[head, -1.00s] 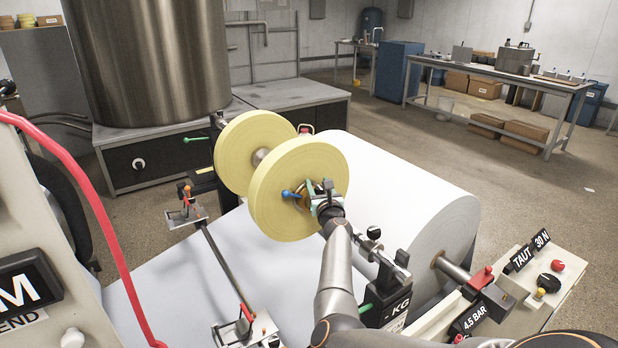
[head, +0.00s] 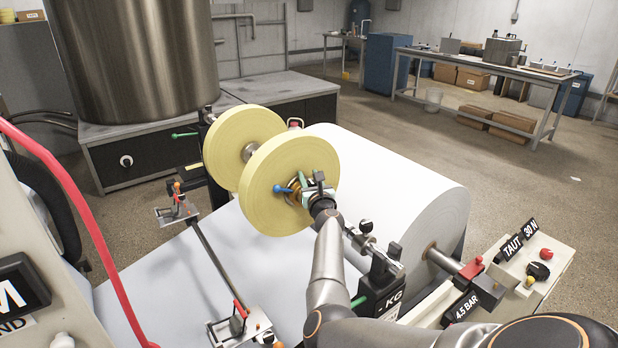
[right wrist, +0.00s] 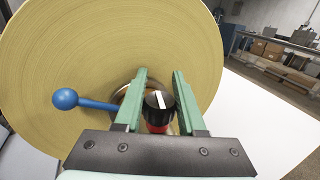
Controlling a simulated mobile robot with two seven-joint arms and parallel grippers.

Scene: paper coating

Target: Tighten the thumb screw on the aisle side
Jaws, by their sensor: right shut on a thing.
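The thumb screw (right wrist: 159,106) has a black knob with a white pointer line and a red base. It sits in front of the brass hub of the near yellow roll (head: 262,205). My right gripper (right wrist: 161,74) has green fingers on either side of the knob and is shut on it. In the head view my right gripper (head: 308,187) is at the hub and hides most of the screw. A blue ball-ended lever (right wrist: 68,99) sticks out to the left of the hub. My left gripper is not in view.
A second yellow roll (head: 236,140) stands behind on the same shaft. A big white paper roll (head: 400,185) lies to the right, with a control box (head: 548,260) beyond. A red hose (head: 85,220) crosses the left side.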

